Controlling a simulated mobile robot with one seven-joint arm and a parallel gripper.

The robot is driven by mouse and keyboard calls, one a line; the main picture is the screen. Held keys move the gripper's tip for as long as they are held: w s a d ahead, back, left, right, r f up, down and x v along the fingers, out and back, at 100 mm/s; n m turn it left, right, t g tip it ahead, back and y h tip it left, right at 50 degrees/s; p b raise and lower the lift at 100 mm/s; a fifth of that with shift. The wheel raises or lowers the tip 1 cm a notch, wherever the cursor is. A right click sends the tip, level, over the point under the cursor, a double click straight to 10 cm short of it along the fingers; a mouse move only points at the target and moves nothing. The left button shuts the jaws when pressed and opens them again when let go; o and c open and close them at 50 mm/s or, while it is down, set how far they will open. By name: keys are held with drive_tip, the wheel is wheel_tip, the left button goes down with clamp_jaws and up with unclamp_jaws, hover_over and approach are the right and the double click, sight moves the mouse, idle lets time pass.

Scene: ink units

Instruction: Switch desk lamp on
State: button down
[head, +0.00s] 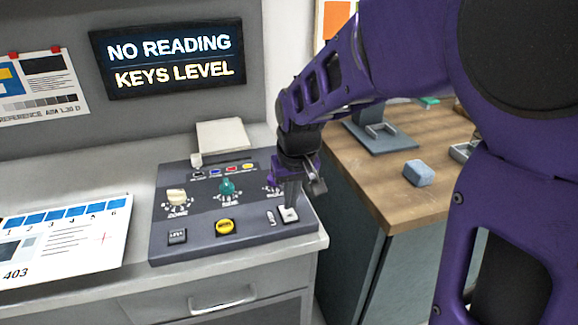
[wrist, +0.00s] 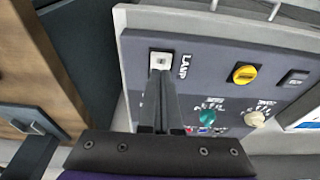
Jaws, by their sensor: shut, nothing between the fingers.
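The desk lamp switch is a small white rocker (head: 289,214) at the lower right of a dark grey control panel (head: 200,255). In the wrist view the switch (wrist: 160,60) has the word LAMP beside it. My gripper (head: 290,204) is shut and empty, pointing down at the switch. In the wrist view the fingertips (wrist: 161,74) reach the edge of the switch and cover part of it. I cannot tell whether they touch it. No lit lamp shows.
A sign (head: 170,60) hangs behind. A wooden bench (head: 385,175) with a blue block (head: 419,173) stands at right.

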drive_tip(key=shift+s+f+b, duration=0.15)
drive_tip(key=shift+f+b, duration=0.3)
drive_tip(key=shift+f, duration=0.5)
drive_tip(key=shift+s+d+f+b, duration=0.1)
drive_tip(key=shift+s+f+b, duration=0.15)
drive_tip(key=shift+f, duration=0.25)
drive_tip(key=shift+w+r, duration=0.1)
drive_tip(key=shift+r, duration=0.05)
drive_tip(key=shift+w+r, duration=0.1)
drive_tip(key=shift+w+a+r+p, duration=0.25)
drive_tip(key=shift+w+r+p, duration=0.05)
drive_tip(key=shift+w+p, duration=0.3)
